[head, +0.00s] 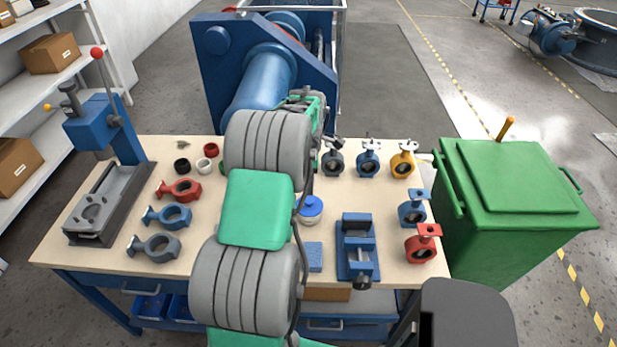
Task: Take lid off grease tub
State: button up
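The grease tub (309,221) looks like a small pale round tub on the workbench, just right of my arm. Its blue lid (311,205) sits on top of it, with a raised middle. My arm stretches up the picture over the bench, left of the tub, and hides part of the bench. The wrist end of my arm shows near the bench's far edge, beyond the tub and apart from it. My gripper's fingers are hidden behind the arm, so I cannot see whether they are open or hold anything.
The workbench (110,254) holds a press (104,127) at left, several valve bodies on both sides, and a blue vise (357,248) right of the tub. A blue block (313,257) lies in front of the tub. A green bin (510,195) stands at right.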

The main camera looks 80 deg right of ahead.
aim_at(309, 201)
notch_tip(309, 201, down, 8)
jog(key=b, duration=0.4)
grip_shut()
dwell(0.5)
jog(key=shift+w, duration=0.1)
dwell(1.2)
